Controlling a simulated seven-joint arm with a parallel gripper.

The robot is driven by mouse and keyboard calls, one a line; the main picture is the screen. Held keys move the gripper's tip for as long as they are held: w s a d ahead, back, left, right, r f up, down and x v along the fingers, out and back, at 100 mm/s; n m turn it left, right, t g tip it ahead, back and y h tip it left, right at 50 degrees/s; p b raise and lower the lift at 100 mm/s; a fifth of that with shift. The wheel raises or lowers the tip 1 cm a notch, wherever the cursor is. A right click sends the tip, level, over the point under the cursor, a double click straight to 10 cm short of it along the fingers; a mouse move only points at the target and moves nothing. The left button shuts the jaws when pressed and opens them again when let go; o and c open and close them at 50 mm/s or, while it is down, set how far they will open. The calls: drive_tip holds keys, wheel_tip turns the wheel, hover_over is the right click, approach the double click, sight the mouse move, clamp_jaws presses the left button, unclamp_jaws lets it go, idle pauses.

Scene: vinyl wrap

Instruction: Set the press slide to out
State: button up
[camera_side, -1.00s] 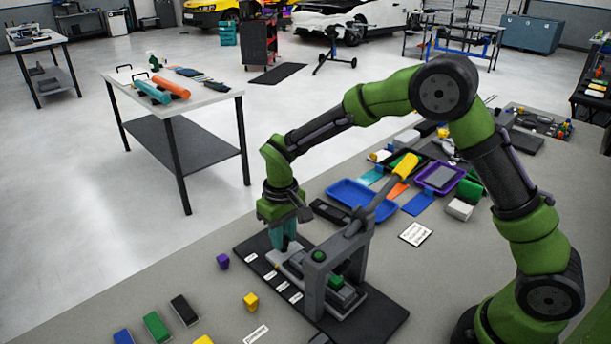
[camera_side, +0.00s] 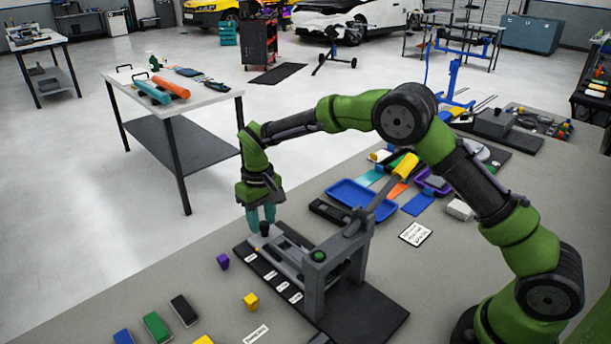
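A dark knob (camera_side: 265,229) stands upright at the slide's outer end. My gripper (camera_side: 262,218) points down over this knob, its teal fingers apart with the knob's top between or just below the tips. Whether a finger touches the knob is hard to see.
White labels (camera_side: 283,287) line the plate's front edge. A blue tray (camera_side: 362,199) and a black block (camera_side: 330,211) lie behind the press. The plate right of the frame is bare.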

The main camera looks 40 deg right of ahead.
drive_tip(key=shift+o, duration=1.1)
drive_tip(key=shift+s, duration=0.1)
wheel_tip(320, 180, up, 17)
drive_tip(key=shift+f, duration=0.1)
drive_tip(key=s+d+r+m+t+y, duration=0.1)
drive_tip(key=s+d+m+t, duration=0.1)
drive_tip(key=s, duration=1.2)
drive_tip(key=s+d+r+m+t+y, duration=0.1)
drive_tip(key=s+d+t, duration=0.4)
drive_tip(key=s, duration=1)
drive_tip(key=shift+d+r+m, duration=0.3)
drive_tip(key=shift+d+m, duration=0.05)
drive_tip(key=shift+m, duration=0.15)
